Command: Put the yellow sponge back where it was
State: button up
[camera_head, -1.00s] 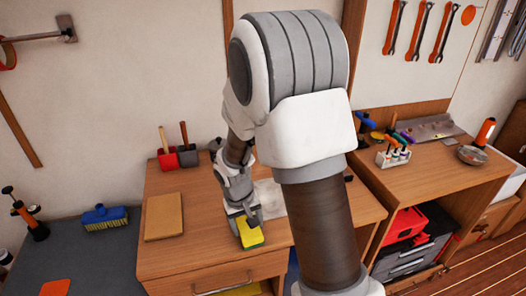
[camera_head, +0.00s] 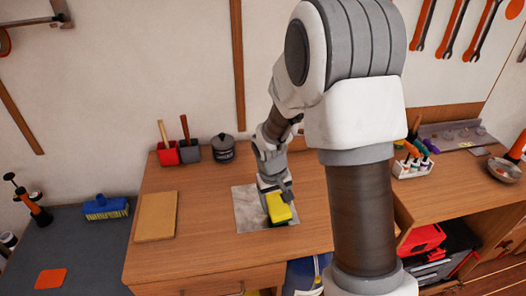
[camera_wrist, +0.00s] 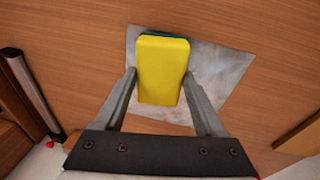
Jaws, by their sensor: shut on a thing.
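The yellow sponge (camera_head: 279,208), with a dark green layer, is held in my gripper (camera_head: 274,190) over the wooden worktop (camera_head: 190,255). In the wrist view the sponge (camera_wrist: 162,68) sits between the two fingers of my gripper (camera_wrist: 160,73), which are shut on its sides. A grey, slightly mottled sheet (camera_head: 250,218) lies flat on the worktop beneath and around it. The sheet (camera_wrist: 215,85) also shows behind the sponge in the wrist view. I cannot tell whether the sponge touches the sheet.
A tan board (camera_head: 156,216) lies to the left. Red (camera_head: 167,154) and grey (camera_head: 190,151) holders with handles and a dark lidded pot (camera_head: 223,148) stand at the back. A blue brush (camera_head: 105,207) lies on the dark surface further left. The worktop's front left is clear.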

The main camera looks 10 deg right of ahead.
jog(key=w+d+r+n, duration=0.2)
jog(key=w+n, duration=0.2)
jog(key=w, duration=0.3)
jog(key=w+d+r+n+y, duration=0.1)
jog(key=w+d+r+n, duration=0.1)
jog(key=w, duration=0.5)
jog(key=shift+d+n+t, duration=0.2)
jog(key=shift+n+t, duration=0.2)
jog(key=shift+n, duration=0.5)
jog(key=w+d+r+n, duration=0.1)
jog(key=w+n, duration=0.1)
jog(key=w+d+r+n+y, duration=0.1)
jog(key=w+d+r+n, duration=0.1)
jog(key=w+n, duration=0.1)
jog(key=w+d+r+n+b, duration=0.1)
jog(key=w+d+n, duration=0.1)
jog(key=shift+w+d+r+n, duration=0.1)
jog(key=shift+w+r+n, duration=0.2)
jog(key=shift+w+r, duration=0.1)
jog(key=shift+w+d+r+n+y, duration=0.25)
jog(key=shift+d+n+y, duration=0.05)
jog(key=shift+n, duration=0.1)
